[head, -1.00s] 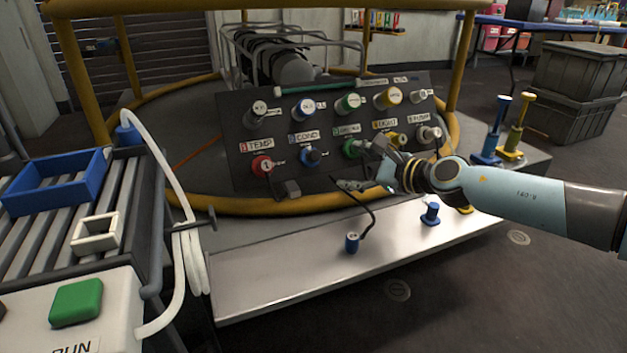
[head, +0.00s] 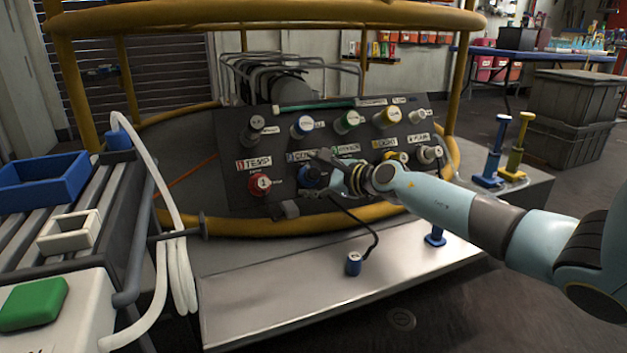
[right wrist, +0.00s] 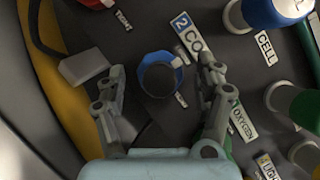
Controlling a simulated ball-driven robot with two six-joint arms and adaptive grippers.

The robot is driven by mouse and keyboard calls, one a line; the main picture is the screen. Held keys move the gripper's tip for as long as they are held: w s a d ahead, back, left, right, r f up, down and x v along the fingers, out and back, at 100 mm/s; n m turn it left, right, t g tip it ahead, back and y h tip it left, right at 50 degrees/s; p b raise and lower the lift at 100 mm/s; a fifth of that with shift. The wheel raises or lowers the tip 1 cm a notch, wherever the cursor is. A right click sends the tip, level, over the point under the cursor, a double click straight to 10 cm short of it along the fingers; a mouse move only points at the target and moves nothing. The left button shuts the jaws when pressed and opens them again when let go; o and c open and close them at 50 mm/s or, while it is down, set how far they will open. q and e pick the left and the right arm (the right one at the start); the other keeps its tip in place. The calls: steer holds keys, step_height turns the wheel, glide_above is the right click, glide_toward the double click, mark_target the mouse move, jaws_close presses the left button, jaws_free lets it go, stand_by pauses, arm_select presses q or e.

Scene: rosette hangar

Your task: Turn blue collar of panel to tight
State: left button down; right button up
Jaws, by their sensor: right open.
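The dark panel (head: 235,165) carries several coloured collars. The blue collar (head: 306,178) sits in its lower row beside the COND label, partly hidden by my right gripper (head: 320,180). In the right wrist view the blue collar (right wrist: 157,66) is a blue ring around a dark round middle, with a small pale tab at its side. My right gripper (right wrist: 163,76) is open there, one finger on each side of the collar, with visible gaps. A small label beside the collar is unreadable. My left gripper is not in view.
The red TEMP collar (head: 261,185) is left of the blue one. Green (head: 347,122) and yellow collars (head: 387,118) are above and right. A grey block (right wrist: 84,66) sticks out near one finger. A yellow rail (head: 240,228) runs below the panel, and a metal shelf (head: 270,300) in front.

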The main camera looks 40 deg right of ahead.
steer(key=c, duration=1.2)
steer(key=shift+o, duration=0.2)
